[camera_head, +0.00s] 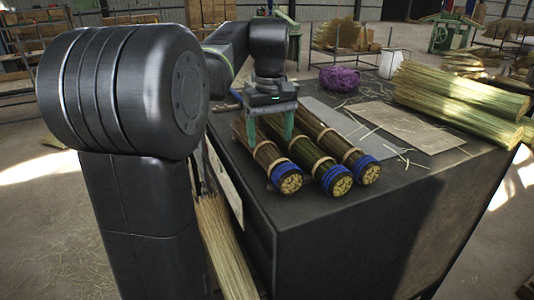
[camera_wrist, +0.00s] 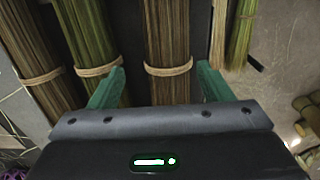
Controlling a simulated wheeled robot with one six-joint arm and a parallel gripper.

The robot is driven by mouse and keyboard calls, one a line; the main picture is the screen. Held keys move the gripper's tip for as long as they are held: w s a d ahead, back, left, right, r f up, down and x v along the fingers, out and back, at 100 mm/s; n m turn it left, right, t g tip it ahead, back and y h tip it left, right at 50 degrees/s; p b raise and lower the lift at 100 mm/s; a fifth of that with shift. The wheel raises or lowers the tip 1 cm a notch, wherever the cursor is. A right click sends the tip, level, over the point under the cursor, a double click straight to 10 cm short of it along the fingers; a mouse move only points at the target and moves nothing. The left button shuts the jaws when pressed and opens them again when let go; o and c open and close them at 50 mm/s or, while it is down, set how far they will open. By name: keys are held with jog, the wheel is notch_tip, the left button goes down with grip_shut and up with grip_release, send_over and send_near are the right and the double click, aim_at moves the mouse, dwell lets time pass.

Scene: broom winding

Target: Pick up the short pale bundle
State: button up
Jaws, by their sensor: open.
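Three tied bundles with blue bands at their near ends lie side by side on the dark table. The left bundle (camera_head: 267,156) is brownish tan with a pale tie; it is also in the middle of the wrist view (camera_wrist: 167,45). The middle bundle (camera_head: 307,156) is greener, and the right bundle (camera_head: 343,150) is brown. My gripper (camera_head: 270,134) is open, with its green fingers on either side of the left bundle and nothing clamped. It also shows in the wrist view (camera_wrist: 160,85). Which bundle is the short pale one is not clear from colour alone.
A paler straw bundle (camera_head: 224,246) leans beside the table's left side. Large straw sheaves (camera_head: 455,95) lie at the table's far right. A purple twine ball (camera_head: 339,79) and a flat board (camera_head: 410,127) lie behind. The table's front right top is clear.

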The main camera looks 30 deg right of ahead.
aim_at(285, 175)
jog(key=f, duration=0.2)
jog(key=a+f, duration=0.1)
jog(key=f, duration=0.1)
jog(key=shift+w+f+p, duration=0.1)
jog(key=shift+w+p, duration=0.05)
jog(key=shift+p, duration=0.15)
jog(key=shift+f, duration=0.4)
jog(key=c, duration=1.1)
